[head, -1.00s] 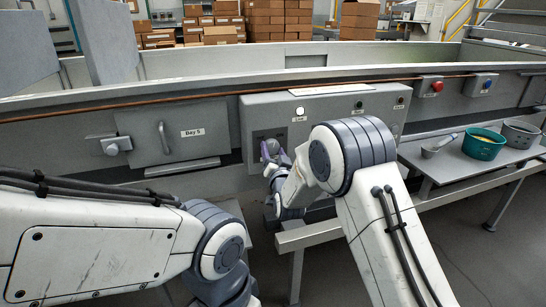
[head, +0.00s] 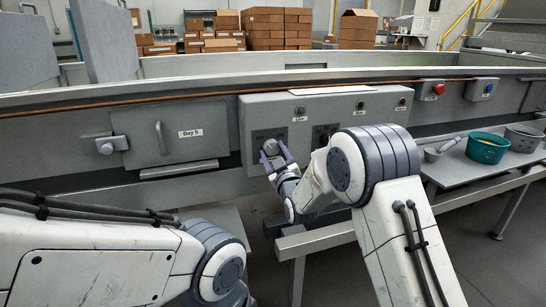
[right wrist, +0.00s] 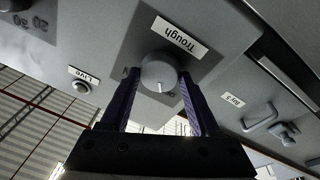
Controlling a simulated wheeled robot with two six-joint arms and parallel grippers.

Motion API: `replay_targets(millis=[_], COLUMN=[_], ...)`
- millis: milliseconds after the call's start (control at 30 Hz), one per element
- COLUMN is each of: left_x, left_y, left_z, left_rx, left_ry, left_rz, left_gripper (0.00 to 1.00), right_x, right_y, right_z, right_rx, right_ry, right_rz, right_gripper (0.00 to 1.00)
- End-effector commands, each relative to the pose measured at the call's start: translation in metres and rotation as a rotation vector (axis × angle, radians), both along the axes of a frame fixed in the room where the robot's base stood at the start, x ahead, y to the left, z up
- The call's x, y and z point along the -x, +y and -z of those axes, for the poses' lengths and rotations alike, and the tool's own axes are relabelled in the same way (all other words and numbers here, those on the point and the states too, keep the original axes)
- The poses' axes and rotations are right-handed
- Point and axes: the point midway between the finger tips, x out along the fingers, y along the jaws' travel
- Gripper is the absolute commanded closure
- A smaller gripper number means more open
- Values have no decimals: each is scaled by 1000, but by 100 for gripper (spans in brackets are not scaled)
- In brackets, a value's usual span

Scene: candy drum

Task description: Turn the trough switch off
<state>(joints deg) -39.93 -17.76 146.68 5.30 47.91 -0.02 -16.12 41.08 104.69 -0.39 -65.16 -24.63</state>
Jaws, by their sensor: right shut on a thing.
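The trough switch is a round grey knob (right wrist: 158,72) under a white "Trough" label (right wrist: 180,34) in the right wrist view. Its white pointer line points down in that view, towards a partly hidden mark. My right gripper (head: 272,158) is at the control panel (head: 340,107), with its purple fingers on either side of the knob, which also shows in the head view (head: 270,146). The right gripper is shut on the knob. The "Live" lamp (head: 299,110) above the knob looks dull. My left arm enters from the left, but its gripper is out of view.
A "Bay 5" door (head: 178,135) with a handle is left of the panel. A red button (head: 438,89) and a blue button (head: 488,88) sit on the wall above.

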Motion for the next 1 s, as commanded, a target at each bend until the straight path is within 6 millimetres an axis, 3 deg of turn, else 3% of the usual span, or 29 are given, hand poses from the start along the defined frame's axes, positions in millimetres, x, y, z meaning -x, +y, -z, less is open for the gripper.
replay_targets(millis=[333,900,933,1000], left_x=[0,0,0,0], left_y=[0,0,0,0], left_z=[9,9,9,9], left_rx=[0,0,0,0], left_ry=[0,0,0,0], left_rz=[0,0,0,0], left_gripper=[100,100,100,100], right_x=[0,0,0,0], right_y=[-1,-1,-1,-1], right_z=[2,1,1,1], right_rx=[140,169,169,168], right_ry=[-44,-52,-52,-52], right_rz=[2,0,0,0], right_gripper=[93,93,30,7])
